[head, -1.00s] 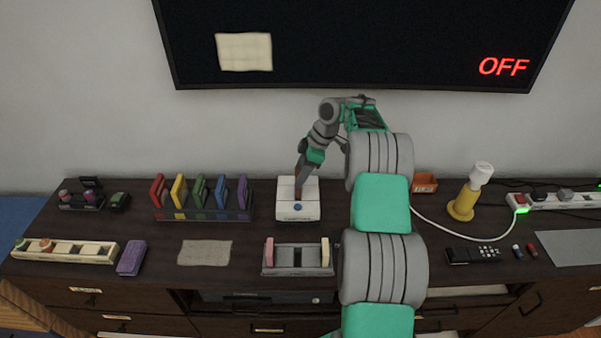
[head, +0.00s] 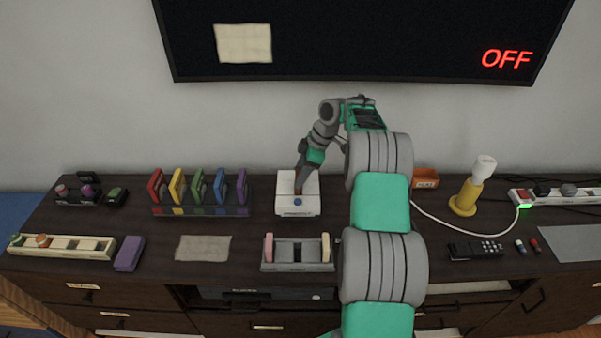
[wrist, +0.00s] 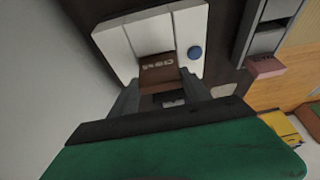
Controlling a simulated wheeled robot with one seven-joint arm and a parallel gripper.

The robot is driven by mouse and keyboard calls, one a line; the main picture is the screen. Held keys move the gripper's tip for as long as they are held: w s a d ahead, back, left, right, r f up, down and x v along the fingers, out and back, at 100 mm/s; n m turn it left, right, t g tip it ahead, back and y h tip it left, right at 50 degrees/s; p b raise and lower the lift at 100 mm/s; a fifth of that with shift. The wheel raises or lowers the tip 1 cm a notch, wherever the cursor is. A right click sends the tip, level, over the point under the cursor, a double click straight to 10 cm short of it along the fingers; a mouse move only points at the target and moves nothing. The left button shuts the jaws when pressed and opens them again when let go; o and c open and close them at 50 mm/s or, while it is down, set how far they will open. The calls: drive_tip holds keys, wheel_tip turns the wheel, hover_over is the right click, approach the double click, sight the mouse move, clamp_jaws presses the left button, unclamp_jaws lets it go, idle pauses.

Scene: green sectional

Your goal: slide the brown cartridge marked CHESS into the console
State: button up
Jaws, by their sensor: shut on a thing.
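The white console (head: 297,209) stands at the middle of the cabinet top, with a round blue button on it. It also shows in the wrist view (wrist: 182,27). My gripper (wrist: 160,88) is shut on a brown cartridge (wrist: 158,74), one finger on each side. The cartridge's pale lettering is partly seen and I cannot read it fully. Its far edge meets the console's top, in line with the middle strip. I cannot tell how deep it sits in the slot. In the head view my gripper (head: 299,184) points down at the console and mostly hides the cartridge.
A rack (head: 200,210) of several coloured cartridges stands left of the console. A grey holder (head: 297,256) with pink and cream pieces is in front. A yellow lamp (head: 464,200), a remote (head: 475,250) and a power strip (head: 555,197) are at the right. The screen (head: 370,45) reads OFF.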

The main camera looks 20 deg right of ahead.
drive_tip(key=shift+f+b, duration=0.7)
drive_tip(key=shift+f, duration=0.2)
drive_tip(key=o, duration=1.4)
drive_tip(key=p+v, duration=0.1)
drive_tip(key=v, duration=0.6)
drive_tip(key=shift+d+r+p, duration=0.15)
drive_tip(key=shift+r+p, duration=0.15)
drive_tip(key=shift+r, duration=0.05)
